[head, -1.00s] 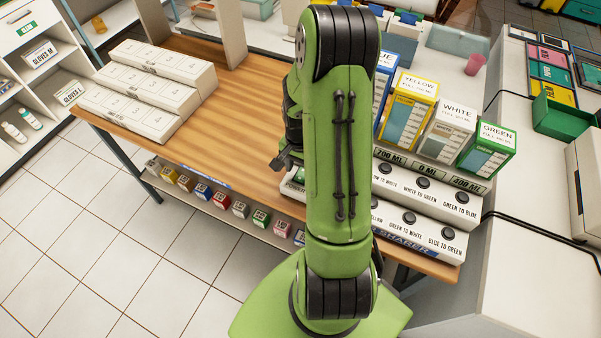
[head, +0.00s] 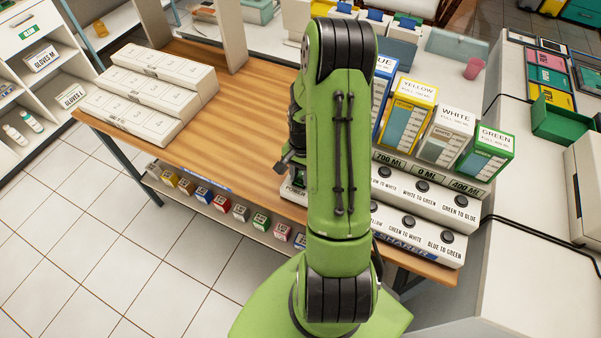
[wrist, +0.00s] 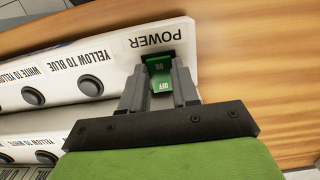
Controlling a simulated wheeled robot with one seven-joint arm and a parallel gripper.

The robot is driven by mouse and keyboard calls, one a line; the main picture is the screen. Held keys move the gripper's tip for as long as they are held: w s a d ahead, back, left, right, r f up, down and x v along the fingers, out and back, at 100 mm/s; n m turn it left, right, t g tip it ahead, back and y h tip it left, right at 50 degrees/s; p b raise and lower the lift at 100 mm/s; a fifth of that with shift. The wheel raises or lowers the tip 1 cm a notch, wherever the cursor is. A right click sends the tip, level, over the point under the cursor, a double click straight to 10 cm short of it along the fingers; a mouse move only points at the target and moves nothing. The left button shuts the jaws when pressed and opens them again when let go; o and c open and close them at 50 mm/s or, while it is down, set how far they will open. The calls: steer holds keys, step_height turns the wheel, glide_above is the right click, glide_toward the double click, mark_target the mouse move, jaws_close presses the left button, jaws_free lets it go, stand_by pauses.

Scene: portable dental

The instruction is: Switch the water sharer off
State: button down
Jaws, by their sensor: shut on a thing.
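The water sharer (head: 410,215) is a white stepped box with round black buttons on the wooden table, partly hidden by my arm in the head view. Its left end also shows in the wrist view (wrist: 112,55). There, a green power switch (wrist: 160,66) marked ON and OFF sits below the word POWER. My gripper (wrist: 160,80) has its two grey fingers on either side of this switch, shut on it. I cannot tell for certain which way the switch is tipped. In the head view my gripper (head: 289,164) is mostly hidden behind my arm.
Yellow (head: 409,108), white (head: 447,135) and green (head: 486,152) containers stand on the sharer's back, with a blue one partly hidden. White boxes (head: 150,95) stand on the table's left. The wooden tabletop (head: 235,125) between them and my arm is clear.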

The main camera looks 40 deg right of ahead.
steer(key=shift+w+d+r+g+y+p, duration=0.1)
steer(key=shift+d+g+y+p, duration=0.2)
steer(key=shift+y+p, duration=0.45)
steer(key=shift+a, duration=0.1)
steer(key=c, duration=0.8)
jaws_free()
steer(key=shift+c, duration=0.2)
steer(key=p+v, duration=0.1)
steer(key=v, duration=1.4)
steer(key=shift+d+r, duration=0.3)
steer(key=shift+d, duration=0.05)
